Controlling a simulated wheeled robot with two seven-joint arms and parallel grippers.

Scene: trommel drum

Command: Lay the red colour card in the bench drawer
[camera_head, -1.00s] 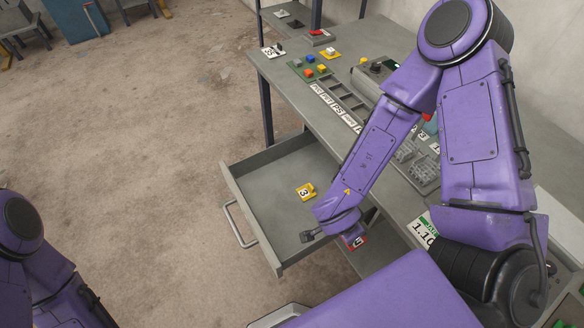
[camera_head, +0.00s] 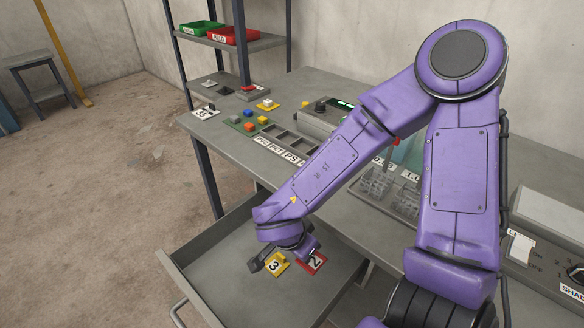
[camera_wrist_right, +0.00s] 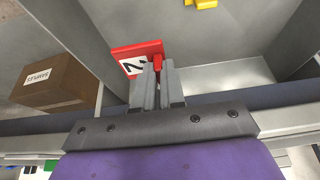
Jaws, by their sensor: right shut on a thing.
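The red colour card (camera_head: 313,262), marked with a 2, is held over the right part of the open bench drawer (camera_head: 212,272). My right gripper (camera_wrist_right: 158,82) is shut on the card's edge; in the wrist view the red card (camera_wrist_right: 128,56) sticks out beyond the fingertips, to their left. A yellow card (camera_head: 276,264) marked 3 lies on the drawer floor, just left of the red card in the head view. I cannot tell how high the red card is above the floor. My left gripper is out of view.
The bench top (camera_head: 215,128) above the drawer holds a green tray with coloured blocks (camera_head: 248,124), labelled slots and clear containers (camera_head: 376,184). A shelf with green and red bins (camera_head: 233,35) stands behind. A cardboard box (camera_wrist_right: 60,75) is beside the drawer in the wrist view.

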